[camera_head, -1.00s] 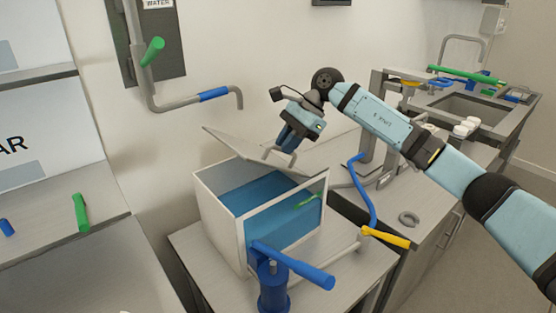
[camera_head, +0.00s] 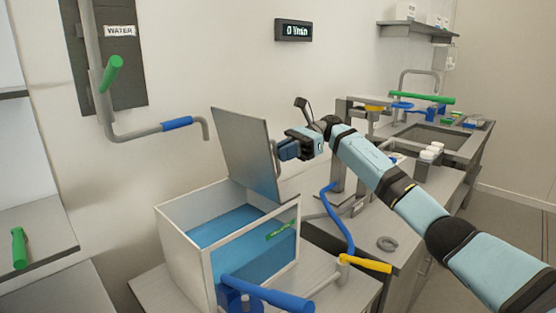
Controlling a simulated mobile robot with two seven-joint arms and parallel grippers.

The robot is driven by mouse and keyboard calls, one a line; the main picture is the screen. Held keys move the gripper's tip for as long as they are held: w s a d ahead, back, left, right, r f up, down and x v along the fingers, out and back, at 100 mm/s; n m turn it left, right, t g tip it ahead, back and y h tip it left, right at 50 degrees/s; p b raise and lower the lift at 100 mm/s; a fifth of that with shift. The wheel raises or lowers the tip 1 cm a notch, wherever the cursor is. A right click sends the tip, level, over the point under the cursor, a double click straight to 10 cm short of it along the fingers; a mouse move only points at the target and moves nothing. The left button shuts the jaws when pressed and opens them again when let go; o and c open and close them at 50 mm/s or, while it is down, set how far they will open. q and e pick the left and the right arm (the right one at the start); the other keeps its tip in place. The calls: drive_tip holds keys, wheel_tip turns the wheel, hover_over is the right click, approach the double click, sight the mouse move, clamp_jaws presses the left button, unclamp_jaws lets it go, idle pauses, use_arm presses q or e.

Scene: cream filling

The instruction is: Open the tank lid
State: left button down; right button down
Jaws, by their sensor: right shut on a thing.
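The tank (camera_head: 183,249) is a white-rimmed box with clear sides and blue liquid inside, standing on a grey table. Its grey lid (camera_head: 243,152) is tilted up steeply at the back of the tank, close to upright, so the tank's top is open. My right gripper (camera_head: 277,151) is at the right edge of the lid, shut on it. The fingertips are partly hidden by the lid. My left gripper is not in view.
A blue-handled valve (camera_head: 266,294) stands in front of the tank, with a yellow lever (camera_head: 365,264) to its right. A pipe with a blue grip (camera_head: 177,123) juts from the wall behind. A counter with a sink (camera_head: 432,137) lies at the right.

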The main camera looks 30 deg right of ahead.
drive_tip(key=shift+w+d+f, duration=0.1)
drive_tip(key=shift+d, duration=0.15)
idle(0.3)
drive_tip(key=c, duration=1.2)
unclamp_jaws()
drive_tip(key=shift+o, duration=0.2)
drive_tip(key=v, duration=1.3)
drive_tip(key=shift+d+f, duration=0.25)
drive_tip(key=shift+d, duration=0.2)
drive_tip(key=shift+w, duration=0.1)
